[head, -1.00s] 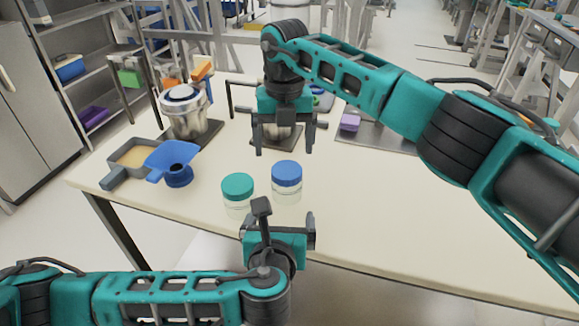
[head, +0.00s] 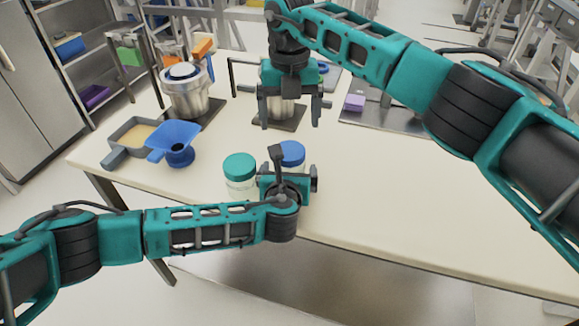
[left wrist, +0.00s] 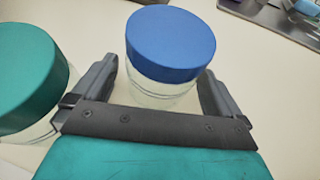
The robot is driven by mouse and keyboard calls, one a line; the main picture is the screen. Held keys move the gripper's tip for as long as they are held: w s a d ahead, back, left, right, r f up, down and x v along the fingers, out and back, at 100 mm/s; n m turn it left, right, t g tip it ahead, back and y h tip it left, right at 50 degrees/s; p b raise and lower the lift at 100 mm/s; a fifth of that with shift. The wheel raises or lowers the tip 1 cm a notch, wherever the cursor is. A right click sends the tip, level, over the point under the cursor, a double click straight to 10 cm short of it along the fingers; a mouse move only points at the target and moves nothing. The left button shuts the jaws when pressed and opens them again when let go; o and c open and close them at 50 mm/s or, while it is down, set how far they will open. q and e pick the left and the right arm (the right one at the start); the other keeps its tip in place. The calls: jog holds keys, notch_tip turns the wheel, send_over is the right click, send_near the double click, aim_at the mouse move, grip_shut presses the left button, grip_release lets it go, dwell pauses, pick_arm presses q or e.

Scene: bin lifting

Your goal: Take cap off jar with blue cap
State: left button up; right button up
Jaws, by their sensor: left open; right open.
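The jar with the blue cap (head: 292,152) stands upright on the table, partly hidden in the head view by my left gripper (head: 296,166). In the left wrist view the blue cap (left wrist: 171,43) and the clear jar body (left wrist: 160,93) lie ahead, between the two fingers of my left gripper (left wrist: 160,85). That gripper is open, and I cannot tell whether it touches the jar. The jar with the teal cap (head: 240,170) stands just left of it; it also shows in the left wrist view (left wrist: 28,75). My right gripper (head: 290,108) is open and empty, above the table behind the jars.
A blue funnel (head: 176,142) and a grey pan (head: 128,138) are at the left. A metal pot (head: 184,98) stands on a dark base behind them. A purple block (head: 355,102) lies on a grey plate (head: 395,117). The table (head: 430,200) is clear at the right.

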pick_arm(q)
jog(key=shift+w+f, duration=0.25)
jog(key=shift+w, duration=0.35)
